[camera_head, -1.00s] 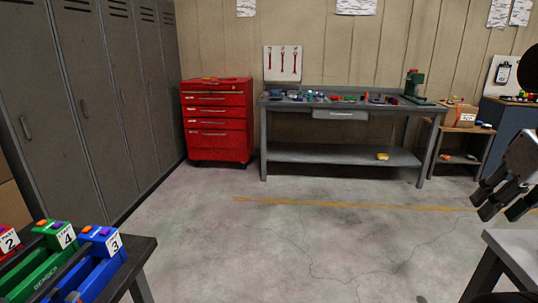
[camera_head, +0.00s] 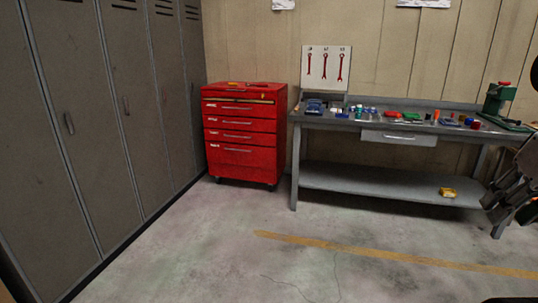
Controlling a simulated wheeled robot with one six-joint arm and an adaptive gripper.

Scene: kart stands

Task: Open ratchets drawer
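A red tool cabinet (camera_head: 243,135) with several drawers stands against the back wall beside the lockers. Which drawer is for ratchets cannot be told. My gripper (camera_head: 492,205) shows at the right edge, partly cut off, in the air in front of the workbench and well away from the cabinet. Its fingertips are not clear enough to tell open from shut.
Grey lockers (camera_head: 85,130) line the left side. Small tools and parts lie on the bench top, with a green machine (camera_head: 497,97) at its right. A yellow item (camera_head: 447,192) lies on the lower shelf. The floor before the cabinet is clear.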

